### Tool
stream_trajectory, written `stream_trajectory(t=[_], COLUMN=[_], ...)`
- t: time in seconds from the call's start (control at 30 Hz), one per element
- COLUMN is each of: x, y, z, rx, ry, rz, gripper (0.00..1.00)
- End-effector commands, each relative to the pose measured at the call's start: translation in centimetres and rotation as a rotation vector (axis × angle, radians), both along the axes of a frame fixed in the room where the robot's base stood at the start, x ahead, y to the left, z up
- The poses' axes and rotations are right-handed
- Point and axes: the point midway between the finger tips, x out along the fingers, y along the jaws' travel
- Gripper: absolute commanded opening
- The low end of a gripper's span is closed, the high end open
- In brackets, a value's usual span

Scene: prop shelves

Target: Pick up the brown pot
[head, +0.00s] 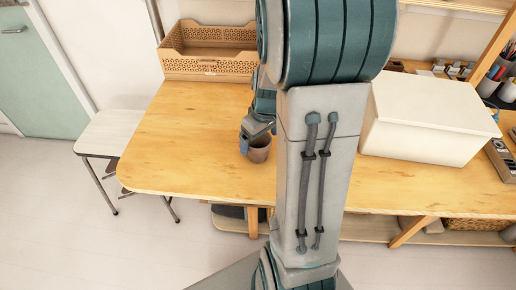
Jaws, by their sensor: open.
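The brown pot (260,153) is small and stands on the wooden table, just left of my arm's large grey link. My gripper (250,141) is at the pot, with a finger against or very near its left side. The jaws are open. The other finger and part of the pot's right side are hard to make out behind my arm, and I cannot tell whether the pot is between the fingers.
The wooden table (185,135) is clear to the left of the pot. A tan perforated crate (207,68) stands at the back left. A white lidded box (425,115) stands to the right. A white stool (112,132) is beside the table's left end.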

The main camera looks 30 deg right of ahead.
Motion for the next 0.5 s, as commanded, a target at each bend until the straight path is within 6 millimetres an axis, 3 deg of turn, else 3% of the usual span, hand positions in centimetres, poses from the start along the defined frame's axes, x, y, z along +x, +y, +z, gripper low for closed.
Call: stream_trajectory(t=[0.23, 0.5], x=[0.2, 0.4], y=[0.6, 0.6], z=[-3.6, -4.3], rx=[0.001, 0.000], ry=[0.003, 0.000], rz=[0.001, 0.001], gripper=[0.95, 0.95])
